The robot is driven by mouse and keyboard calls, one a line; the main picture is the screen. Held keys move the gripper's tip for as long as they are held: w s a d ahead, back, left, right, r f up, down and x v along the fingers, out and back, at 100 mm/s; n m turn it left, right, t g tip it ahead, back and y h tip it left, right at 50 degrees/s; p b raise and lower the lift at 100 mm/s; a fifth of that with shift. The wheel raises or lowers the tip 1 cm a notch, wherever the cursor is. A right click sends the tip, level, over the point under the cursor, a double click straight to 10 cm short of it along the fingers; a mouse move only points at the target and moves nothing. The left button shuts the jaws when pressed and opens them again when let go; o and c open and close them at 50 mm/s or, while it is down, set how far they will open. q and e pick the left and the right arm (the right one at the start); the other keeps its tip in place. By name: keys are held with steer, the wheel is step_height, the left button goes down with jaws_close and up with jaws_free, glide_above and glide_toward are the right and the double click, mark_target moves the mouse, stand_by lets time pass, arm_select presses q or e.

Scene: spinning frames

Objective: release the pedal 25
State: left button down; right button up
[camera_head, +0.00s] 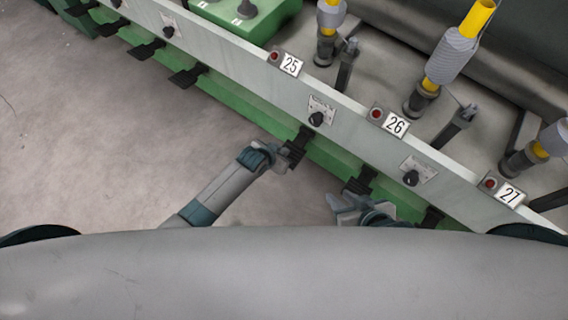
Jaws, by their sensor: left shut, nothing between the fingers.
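The number plate 25 (290,65) is on the pale rail of the spinning frame, with a red button beside it. Below and right of it, a black pedal (303,137) sticks out of the green base; no number is on the pedal itself. My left gripper (292,154) is shut and empty, with its tip at the outer end of this pedal. I cannot tell whether it touches or presses it. My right gripper (345,205) is lower right, close to another black pedal (361,180). Its finger opening is not clear.
Plates 26 (396,125) and 27 (509,194) follow along the rail (240,70), with black knobs between. More pedals (188,76) stick out at upper left. Yellow bobbins (477,18) stand behind the rail. The grey floor (90,140) at left is clear.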

arm_select(q)
steer(key=shift+f, duration=0.2)
arm_select(e)
steer(key=shift+f, duration=0.15)
